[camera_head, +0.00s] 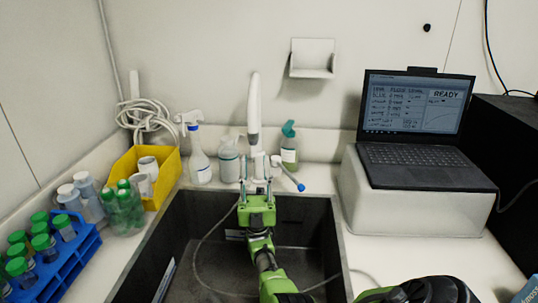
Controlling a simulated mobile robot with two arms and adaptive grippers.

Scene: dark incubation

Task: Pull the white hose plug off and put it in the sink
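The dark sink (177,231) lies in the counter at the middle front. A white upright faucet-like fixture (254,105) stands behind its back edge. A white tube with a blue end (288,174) sticks out to the right beside it. I cannot clearly make out the white hose plug; my gripper may cover it. My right gripper (257,184) is green with grey fingers. It points away over the back of the sink, at the foot of the white fixture. Its fingers look apart, and I see nothing clearly held between them. My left gripper is out of view.
A yellow bin (166,189) and blue tube rack (72,261) are left. A laptop (414,130) sits right on a white block (415,212). A thin hose (196,262) curves through the sink.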

